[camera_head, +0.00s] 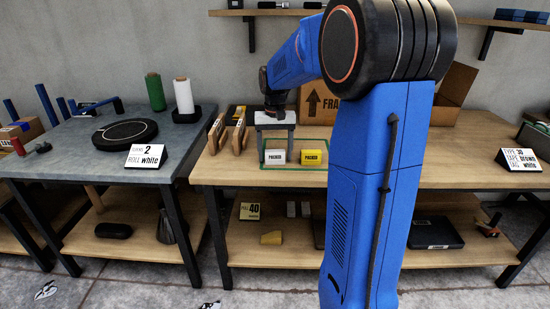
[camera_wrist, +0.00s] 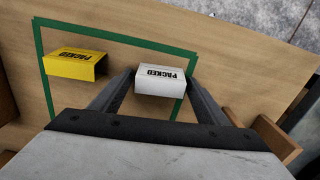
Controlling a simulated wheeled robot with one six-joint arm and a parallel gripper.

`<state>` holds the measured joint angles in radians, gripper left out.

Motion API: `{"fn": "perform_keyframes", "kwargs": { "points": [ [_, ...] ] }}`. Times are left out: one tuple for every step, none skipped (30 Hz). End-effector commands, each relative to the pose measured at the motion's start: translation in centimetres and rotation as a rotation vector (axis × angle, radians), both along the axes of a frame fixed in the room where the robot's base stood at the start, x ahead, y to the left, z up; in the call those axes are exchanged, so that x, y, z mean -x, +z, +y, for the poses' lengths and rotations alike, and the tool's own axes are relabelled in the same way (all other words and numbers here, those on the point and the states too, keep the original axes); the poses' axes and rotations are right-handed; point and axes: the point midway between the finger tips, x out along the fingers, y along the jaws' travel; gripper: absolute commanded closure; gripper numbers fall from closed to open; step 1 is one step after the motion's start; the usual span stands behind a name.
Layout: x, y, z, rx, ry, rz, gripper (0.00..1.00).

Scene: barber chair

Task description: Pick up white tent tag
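The white tent tag (camera_head: 275,157) reads PACKED and stands on the wooden table inside a green outline. In the wrist view the white tag (camera_wrist: 160,81) lies between the two fingers of my gripper (camera_wrist: 163,85). The fingers are spread wide with gaps beside the tag, so my gripper is open. In the head view my gripper (camera_head: 275,143) points down around the white tag. A yellow PACKED tag (camera_head: 311,157) stands beside it on the right; in the wrist view this yellow tag (camera_wrist: 76,65) is on the left, outside the fingers.
The green outline (camera_wrist: 120,37) surrounds both tags. Wooden holders (camera_head: 217,134) stand just left of my gripper. A cardboard box (camera_head: 452,92) is at the back. A grey table (camera_head: 80,142) with spools and a round black plate stands left.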

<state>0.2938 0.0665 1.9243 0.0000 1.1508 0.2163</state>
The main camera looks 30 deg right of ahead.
Motion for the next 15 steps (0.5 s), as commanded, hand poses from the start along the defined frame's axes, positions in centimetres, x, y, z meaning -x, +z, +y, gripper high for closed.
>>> {"fn": "perform_keyframes", "kwargs": {
  "points": [
    [0.00,0.01,0.00,0.000,0.000,0.000,0.45],
    [0.00,0.01,0.00,0.000,0.000,0.000,0.52],
    [0.00,0.01,0.00,0.000,0.000,0.000,0.62],
    [0.00,0.02,0.00,0.000,0.000,0.000,0.67],
    [0.00,0.02,0.00,0.000,0.000,0.000,0.67],
    [0.00,0.02,0.00,0.000,0.000,0.000,0.67],
    [0.00,0.02,0.00,0.000,0.000,0.000,0.67],
    [0.00,0.02,0.00,0.000,0.000,0.000,0.67],
    [0.00,0.02,0.00,0.000,0.000,0.000,0.67],
    [0.00,0.03,0.00,0.000,0.000,0.000,0.67],
    [0.00,0.03,0.00,0.000,0.000,0.000,0.67],
    [0.00,0.07,0.00,0.000,0.000,0.000,0.67],
    [-0.01,0.16,0.00,0.000,0.000,-0.001,0.67],
    [-0.02,0.29,0.00,0.000,0.000,-0.001,0.67],
    [-0.04,0.57,-0.01,0.001,0.000,-0.002,0.67]
  ]
}}
